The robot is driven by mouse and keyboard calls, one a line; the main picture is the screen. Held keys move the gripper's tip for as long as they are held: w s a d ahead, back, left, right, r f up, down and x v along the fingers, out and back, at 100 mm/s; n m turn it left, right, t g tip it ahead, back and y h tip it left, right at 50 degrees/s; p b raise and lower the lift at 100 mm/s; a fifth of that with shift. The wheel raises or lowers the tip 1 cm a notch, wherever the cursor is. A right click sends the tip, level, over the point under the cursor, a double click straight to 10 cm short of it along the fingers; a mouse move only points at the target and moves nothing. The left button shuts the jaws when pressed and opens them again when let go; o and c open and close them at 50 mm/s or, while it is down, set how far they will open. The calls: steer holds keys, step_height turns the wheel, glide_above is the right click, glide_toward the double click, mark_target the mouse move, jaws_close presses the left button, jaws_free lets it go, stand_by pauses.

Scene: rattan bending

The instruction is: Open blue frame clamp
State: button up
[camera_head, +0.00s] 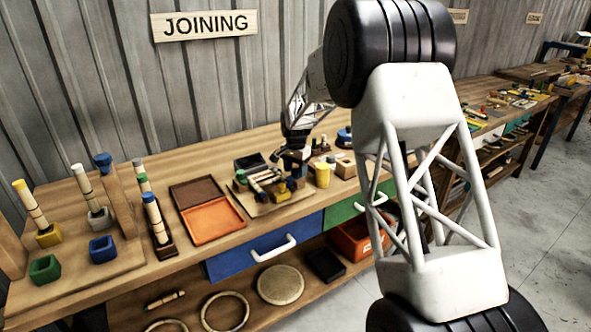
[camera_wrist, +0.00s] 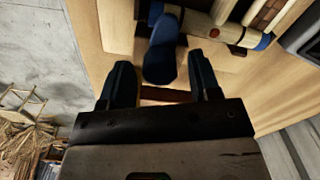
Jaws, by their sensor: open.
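In the wrist view a blue piece (camera_wrist: 161,50), seemingly the blue frame clamp's lever, stands beside pale rods with a blue end band (camera_wrist: 264,42) on a wooden board (camera_wrist: 100,52). My gripper (camera_wrist: 162,75) is open. Its two dark fingers are on either side of the blue piece, with visible gaps and no clear contact. In the head view my gripper (camera_head: 292,157) is low over the small work board (camera_head: 262,209) on the bench. The blue clamp cannot be clearly made out there, as the gripper covers that spot.
A yellow cup (camera_head: 322,175) and a wooden block (camera_head: 344,167) stand close right of the board. A dark tray (camera_head: 197,193) and an orange tray (camera_head: 212,221) lie to its left. Rods in coloured holders stand farther left. A blue drawer (camera_head: 245,258) is below the bench top.

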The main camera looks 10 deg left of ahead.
steer(key=c, duration=0.9)
steer(key=shift+n, duration=0.4)
steer(key=n, duration=0.3)
steer(key=shift+n, duration=0.3)
steer(key=n, duration=1.3)
steer(key=shift+n, duration=0.3)
